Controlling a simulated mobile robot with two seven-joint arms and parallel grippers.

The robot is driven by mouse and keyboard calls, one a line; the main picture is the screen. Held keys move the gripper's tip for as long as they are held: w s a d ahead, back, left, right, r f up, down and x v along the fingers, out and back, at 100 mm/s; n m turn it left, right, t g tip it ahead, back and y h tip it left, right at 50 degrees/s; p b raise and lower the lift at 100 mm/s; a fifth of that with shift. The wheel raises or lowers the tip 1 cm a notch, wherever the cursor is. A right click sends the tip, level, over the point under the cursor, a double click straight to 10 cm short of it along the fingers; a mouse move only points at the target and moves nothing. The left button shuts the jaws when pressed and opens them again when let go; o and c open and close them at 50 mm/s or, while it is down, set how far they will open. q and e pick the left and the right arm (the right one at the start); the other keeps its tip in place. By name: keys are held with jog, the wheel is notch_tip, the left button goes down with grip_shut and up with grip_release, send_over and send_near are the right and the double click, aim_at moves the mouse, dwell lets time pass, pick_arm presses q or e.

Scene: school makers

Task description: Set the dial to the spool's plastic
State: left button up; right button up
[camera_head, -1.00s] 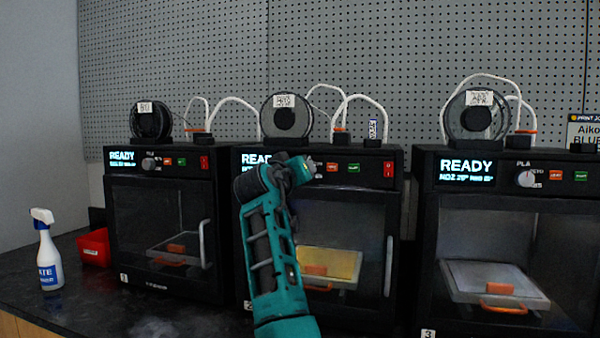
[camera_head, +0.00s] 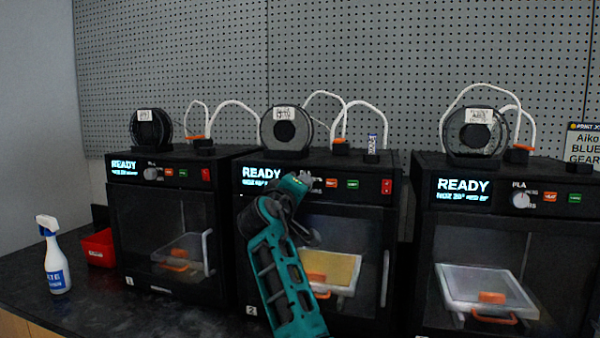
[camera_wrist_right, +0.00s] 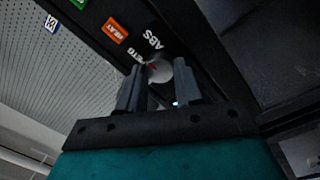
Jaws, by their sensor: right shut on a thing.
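The middle printer (camera_head: 345,225) has a spool (camera_head: 268,130) on top with a white label (camera_head: 283,113); the label's lettering is too blurred to read. My right gripper (camera_head: 312,182) is at this printer's control panel and hides most of its dial in the head view. In the right wrist view, the fingers of my right gripper (camera_wrist_right: 159,88) stand on either side of the pale round dial (camera_wrist_right: 160,70), shut on it. A red mark on the dial faces the lettering; ABS and part of PETG are readable, but the exact setting is unclear. My left gripper is out of view.
Similar printers stand at left (camera_head: 165,225) and right (camera_head: 500,245), each with its own spool. Beside the middle dial are an orange HEAT button (camera_wrist_right: 116,30) and a green button (camera_wrist_right: 80,3). A spray bottle (camera_head: 56,262) and red bin (camera_head: 98,248) stand far left.

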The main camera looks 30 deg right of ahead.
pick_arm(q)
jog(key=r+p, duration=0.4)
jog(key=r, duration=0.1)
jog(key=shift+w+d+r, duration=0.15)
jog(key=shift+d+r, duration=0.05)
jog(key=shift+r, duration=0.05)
pick_arm(e)
jog(key=n, duration=0.5)
jog(key=shift+n, duration=0.4)
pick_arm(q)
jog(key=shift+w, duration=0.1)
pick_arm(e)
jog(key=o, duration=1)
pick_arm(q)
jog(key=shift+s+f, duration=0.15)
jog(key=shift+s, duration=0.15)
pick_arm(e)
jog(key=shift+o, duration=0.2)
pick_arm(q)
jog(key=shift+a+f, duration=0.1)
pick_arm(e)
jog(key=shift+f, duration=0.1)
